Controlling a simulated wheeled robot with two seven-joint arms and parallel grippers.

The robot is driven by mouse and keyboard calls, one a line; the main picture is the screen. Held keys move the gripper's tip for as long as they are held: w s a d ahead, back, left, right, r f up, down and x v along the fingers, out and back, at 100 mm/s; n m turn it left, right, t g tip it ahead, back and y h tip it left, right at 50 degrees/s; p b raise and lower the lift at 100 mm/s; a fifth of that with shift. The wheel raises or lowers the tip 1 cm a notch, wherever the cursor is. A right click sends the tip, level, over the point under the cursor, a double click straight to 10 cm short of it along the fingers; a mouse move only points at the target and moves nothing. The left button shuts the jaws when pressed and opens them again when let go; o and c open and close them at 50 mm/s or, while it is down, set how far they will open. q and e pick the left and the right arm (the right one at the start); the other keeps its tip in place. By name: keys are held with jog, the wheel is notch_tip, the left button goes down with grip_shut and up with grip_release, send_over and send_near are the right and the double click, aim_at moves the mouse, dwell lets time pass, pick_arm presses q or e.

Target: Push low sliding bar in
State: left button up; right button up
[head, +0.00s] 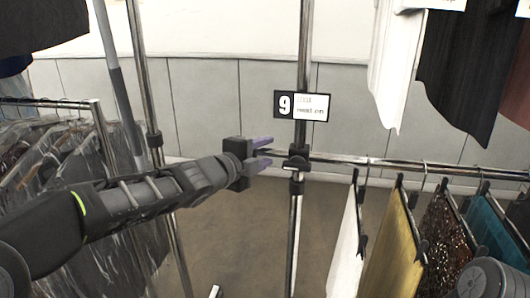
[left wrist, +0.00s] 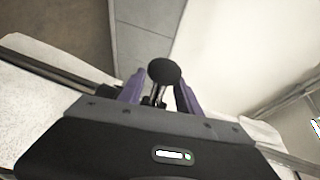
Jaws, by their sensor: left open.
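The low sliding bar (head: 390,163) is a chrome rail running right from a clamp on an upright post, with garments hanging from it. My left gripper (head: 266,152) is open, just left of the post at the bar's height, its purple fingers pointing at the bar's left end. In the left wrist view a round black cap (left wrist: 164,71) shows between and beyond the open purple fingers (left wrist: 160,88). I cannot tell whether the fingers touch it. My right gripper is not in view.
A sign numbered 9 (head: 301,106) hangs on the post above the bar. White, yellow, sequined and teal garments (head: 392,240) hang at the right. Another rack with plastic-covered clothes (head: 40,160) stands at the left. Garments (head: 455,60) hang above right.

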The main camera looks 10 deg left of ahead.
pick_arm(q)
jog(key=p+v, duration=0.1)
jog(key=v, duration=0.6)
jog(key=shift+s, duration=0.25)
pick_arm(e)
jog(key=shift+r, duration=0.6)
pick_arm(q)
jog(key=shift+a, duration=0.1)
